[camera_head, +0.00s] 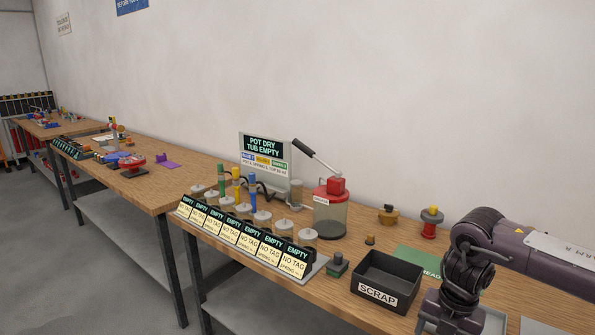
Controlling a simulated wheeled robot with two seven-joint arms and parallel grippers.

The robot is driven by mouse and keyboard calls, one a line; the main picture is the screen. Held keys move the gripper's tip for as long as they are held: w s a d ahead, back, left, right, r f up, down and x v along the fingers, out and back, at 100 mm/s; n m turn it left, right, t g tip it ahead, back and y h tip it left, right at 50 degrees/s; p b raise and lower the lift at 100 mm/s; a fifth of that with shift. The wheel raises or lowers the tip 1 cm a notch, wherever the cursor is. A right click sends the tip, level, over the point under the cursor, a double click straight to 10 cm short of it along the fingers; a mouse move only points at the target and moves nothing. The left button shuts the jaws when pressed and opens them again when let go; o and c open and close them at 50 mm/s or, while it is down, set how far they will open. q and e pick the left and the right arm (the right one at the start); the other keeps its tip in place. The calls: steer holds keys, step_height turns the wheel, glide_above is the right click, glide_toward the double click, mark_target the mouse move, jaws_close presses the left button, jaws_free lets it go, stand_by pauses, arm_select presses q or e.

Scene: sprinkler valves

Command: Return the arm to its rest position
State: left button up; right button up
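My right arm comes in from the right edge in the head view and bends downward over the near right part of the workbench (325,263). Its wrist end reaches the bottom edge of the picture, over a grey tray. The fingers of my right gripper are cut off below the picture, so I cannot see what they hold. My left arm and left gripper are not in view.
A black SCRAP bin (377,299) stands left of my arm, with a green mat (418,258) behind it. A red-topped tub (330,212) with a lever, a sign (265,151) and several labelled pots stand farther left. The wall is behind.

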steer(key=w+a+f+m+t+y, duration=0.1)
steer(key=w+a+f+m+y, duration=0.15)
steer(key=a+f, duration=0.65)
steer(key=w+a+f+m+t+y, duration=0.15)
steer(key=w+a+f+y, duration=0.25)
steer(key=a+f, duration=0.45)
steer(key=s+a+f+m+t, duration=0.2)
steer(key=a+f+m, duration=0.1)
steer(key=f+m, duration=0.55)
steer(key=s+d+f+m+h, duration=0.2)
steer(key=s+d+f+m, duration=0.15)
steer(key=s+f, duration=0.55)
steer(key=s+d+f+m+h, duration=0.1)
steer(key=s+d+f+m, duration=0.25)
steer(key=s+f, duration=0.55)
steer(key=s+d+f+m+g+h, duration=0.1)
steer(key=s+f, duration=0.3)
steer(key=s, duration=0.5)
steer(key=s+d+f+m+g+h, duration=0.1)
steer(key=s+d+f+m, duration=0.2)
steer(key=s, duration=0.7)
steer(key=s+d+f+m+g+h, duration=0.2)
steer(key=s+f, duration=0.3)
steer(key=s, duration=0.5)
steer(key=shift+d+f+m, duration=0.2)
steer(key=shift+d+m, duration=0.15)
steer(key=shift+d, duration=0.55)
